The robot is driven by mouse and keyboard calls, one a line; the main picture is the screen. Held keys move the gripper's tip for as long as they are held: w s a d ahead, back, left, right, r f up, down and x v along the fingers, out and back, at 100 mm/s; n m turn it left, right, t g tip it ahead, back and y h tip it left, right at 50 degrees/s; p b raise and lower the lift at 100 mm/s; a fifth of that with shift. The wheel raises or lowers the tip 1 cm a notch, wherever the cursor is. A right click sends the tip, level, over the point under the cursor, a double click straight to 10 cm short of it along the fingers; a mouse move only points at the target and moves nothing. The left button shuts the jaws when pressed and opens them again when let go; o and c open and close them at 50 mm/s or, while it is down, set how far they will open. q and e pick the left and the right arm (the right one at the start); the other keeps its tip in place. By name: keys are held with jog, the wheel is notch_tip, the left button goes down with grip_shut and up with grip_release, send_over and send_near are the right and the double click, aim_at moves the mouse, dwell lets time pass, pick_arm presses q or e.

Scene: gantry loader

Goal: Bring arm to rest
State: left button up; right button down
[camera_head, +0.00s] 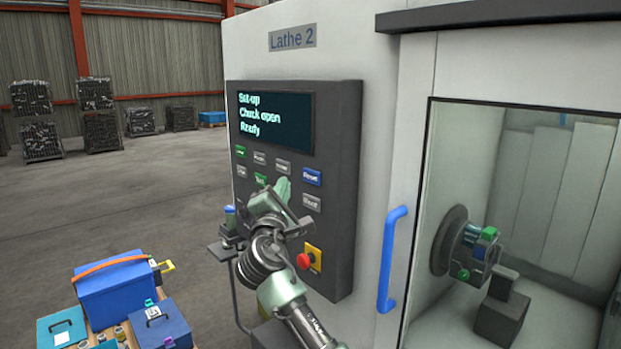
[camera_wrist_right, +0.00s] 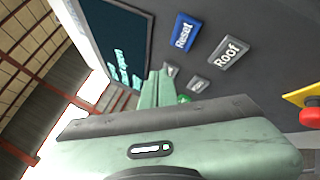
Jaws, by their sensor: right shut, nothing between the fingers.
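My right arm reaches up from the bottom of the head view, and its right gripper (camera_head: 283,188) is at the lathe's control panel (camera_head: 338,190). The gripper is shut and empty, with its fingers in front of the lower buttons. In the right wrist view the closed fingers (camera_wrist_right: 157,90) point at the panel, near the Reset button (camera_wrist_right: 187,33) and the Roof button (camera_wrist_right: 229,52). Whether the fingertips touch the panel cannot be told. The panel screen (camera_head: 270,122) reads "Set-up, Chuck open, Ready". My left gripper is not in view.
A red emergency stop (camera_head: 304,261) on a yellow plate sits just below my right gripper. A blue door handle (camera_head: 390,258) stands out to the right, beside the lathe window and chuck (camera_head: 455,240). A blue cooler box (camera_head: 117,290) and other boxes stand lower left. Open floor lies behind.

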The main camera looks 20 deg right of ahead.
jog(key=shift+f, duration=0.1)
dwell(0.3)
jog(key=s+f+m+g+y, duration=0.25)
jog(key=f+g+y, duration=0.35)
jog(key=f, duration=3.6)
jog(key=s+f+m+g+b, duration=0.1)
jog(key=s+f, duration=0.4)
jog(key=f, duration=0.3)
jog(key=s+f+m+g, duration=0.1)
jog(key=s+f+g, duration=0.1)
jog(key=s+f, duration=0.45)
jog(key=s+f+m+g+y, duration=0.2)
jog(key=s+f+m+g, duration=0.3)
jog(key=s+f, duration=1.8)
jog(key=s+d+f+m+g, duration=0.1)
jog(key=s+f+m, duration=0.2)
jog(key=s, duration=1.2)
jog(key=s+d+f+m+g+y+b, duration=0.1)
jog(key=s+f+m, duration=0.3)
jog(key=s, duration=1.2)
notch_tip(320, 180, down, 2)
jog(key=shift+s+d+f+g, duration=0.15)
jog(key=shift+d+f+g, duration=0.05)
jog(key=shift+g, duration=0.6)
